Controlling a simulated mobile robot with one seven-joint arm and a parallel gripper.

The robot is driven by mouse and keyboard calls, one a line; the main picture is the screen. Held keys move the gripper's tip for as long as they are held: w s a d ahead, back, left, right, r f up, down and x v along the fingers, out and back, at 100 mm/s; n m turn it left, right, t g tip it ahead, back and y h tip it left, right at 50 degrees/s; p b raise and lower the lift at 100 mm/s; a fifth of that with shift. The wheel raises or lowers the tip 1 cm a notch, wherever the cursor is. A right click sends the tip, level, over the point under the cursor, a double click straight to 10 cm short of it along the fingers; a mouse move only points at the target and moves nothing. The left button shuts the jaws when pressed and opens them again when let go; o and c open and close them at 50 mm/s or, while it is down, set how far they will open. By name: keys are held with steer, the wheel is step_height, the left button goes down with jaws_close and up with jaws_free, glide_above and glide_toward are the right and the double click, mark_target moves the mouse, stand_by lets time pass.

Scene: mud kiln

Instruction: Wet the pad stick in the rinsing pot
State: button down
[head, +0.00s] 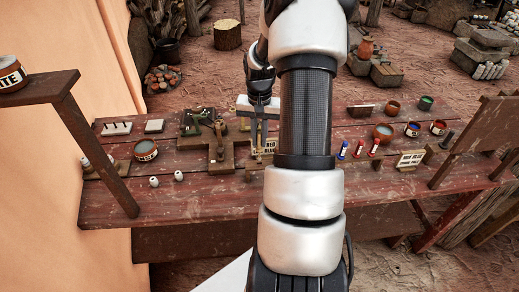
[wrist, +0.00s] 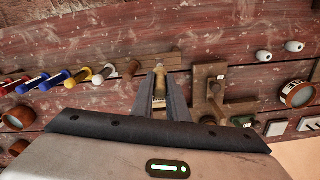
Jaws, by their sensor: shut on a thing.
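My gripper (wrist: 160,92) is shut on the pad stick (wrist: 160,84), which shows as a pale, narrow piece between the fingertips in the wrist view. In the head view my gripper (head: 258,122) is over the middle of the red bench, beside a wooden stand; the stick there is hard to make out. A clay pot with a white label (head: 145,150), probably the rinsing pot, stands at the bench's left. Its label is too small to read. It also shows at the right of the wrist view (wrist: 297,93), well apart from my gripper.
A wooden fixture (head: 220,152) stands left of my gripper. Two small white pieces (head: 178,176) lie near the front edge. Coloured sticks (wrist: 62,79) lie in a row beside my gripper. Several paint pots, including a green one (head: 426,103), stand right. A shelf (head: 62,85) overhangs the left end.

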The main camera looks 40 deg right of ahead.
steer(key=shift+r, duration=1.35)
